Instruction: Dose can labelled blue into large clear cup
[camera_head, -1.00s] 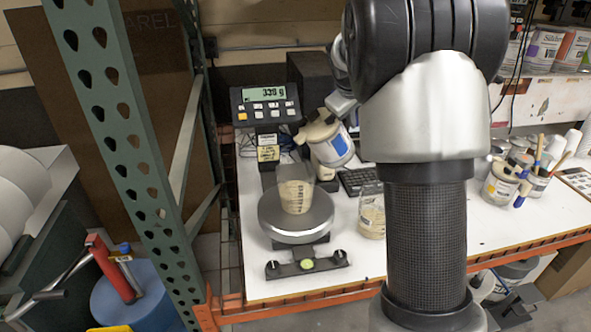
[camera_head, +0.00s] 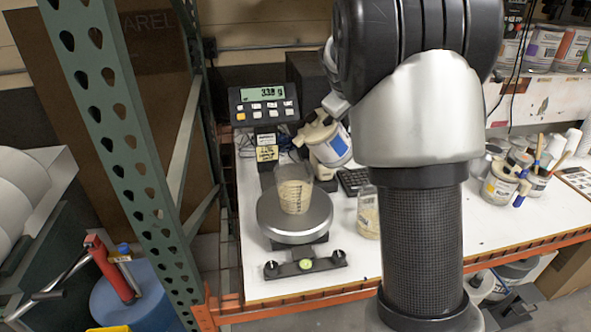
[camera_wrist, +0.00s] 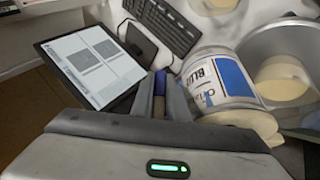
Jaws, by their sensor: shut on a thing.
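The can labelled blue (camera_head: 331,146) is off-white with a blue label patch and hangs tilted behind the scale, its beige top end toward the cup. In the wrist view its label reads BLUE (camera_wrist: 222,80). My gripper (camera_wrist: 166,90) is shut on the can's side at its handle; the exact contact is partly hidden. A clear cup with graduation marks (camera_head: 295,190) stands upright on the round scale pan (camera_head: 294,226) and holds beige material. The can's mouth is near and above the cup's back right; no stream is clear.
The scale display (camera_head: 264,95) shows digits around 338 g. A second clear cup with beige contents (camera_head: 369,213) stands right of the scale, partly hidden by my arm. A keyboard (camera_wrist: 165,22) and a tablet (camera_wrist: 92,65) lie near the can. Brush pots (camera_head: 502,183) stand at right.

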